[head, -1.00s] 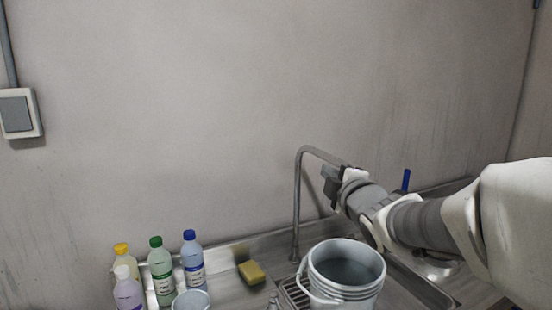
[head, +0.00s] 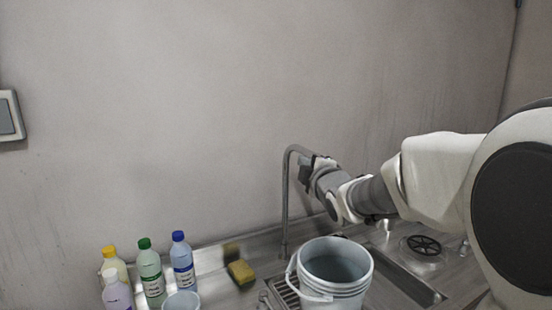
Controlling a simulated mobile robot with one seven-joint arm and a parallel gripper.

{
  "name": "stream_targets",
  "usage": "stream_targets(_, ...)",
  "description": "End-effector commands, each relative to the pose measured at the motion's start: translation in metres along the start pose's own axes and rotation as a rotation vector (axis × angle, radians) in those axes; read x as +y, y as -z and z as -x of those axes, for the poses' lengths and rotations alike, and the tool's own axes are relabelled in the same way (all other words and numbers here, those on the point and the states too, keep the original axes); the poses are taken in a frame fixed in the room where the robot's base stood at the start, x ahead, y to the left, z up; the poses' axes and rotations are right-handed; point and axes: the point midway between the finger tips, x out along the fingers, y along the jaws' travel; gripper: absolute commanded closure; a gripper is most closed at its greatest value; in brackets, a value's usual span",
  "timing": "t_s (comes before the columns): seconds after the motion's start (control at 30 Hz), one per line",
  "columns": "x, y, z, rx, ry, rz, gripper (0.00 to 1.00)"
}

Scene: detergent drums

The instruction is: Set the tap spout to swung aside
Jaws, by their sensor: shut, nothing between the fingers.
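The tap is a tall grey metal pipe (head: 285,205) standing upright at the back of the sink, near the wall. Its spout (head: 297,149) bends over at the top and shows as a short length to the right. My gripper (head: 306,168) is at the outer end of the spout, seemingly touching it. The gripper is shut with nothing held. It hides the spout's tip, and I cannot see the fingertips clearly.
A pale bucket (head: 334,275) stands in front of the tap, below my arm. A yellow sponge (head: 240,271) lies left of the tap. Several bottles (head: 151,272) and a light cup (head: 182,301) stand further left. The sink basin (head: 405,283) is at the right.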

Motion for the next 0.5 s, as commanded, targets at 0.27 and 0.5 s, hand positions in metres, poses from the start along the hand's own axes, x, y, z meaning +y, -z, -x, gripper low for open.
stream_targets(0.27, 0.002, -0.016, -0.033, -0.005, 0.003, 0.000, 1.00)
stream_targets(0.5, 0.001, -0.037, -0.038, -0.001, 0.000, 0.000, 1.00)
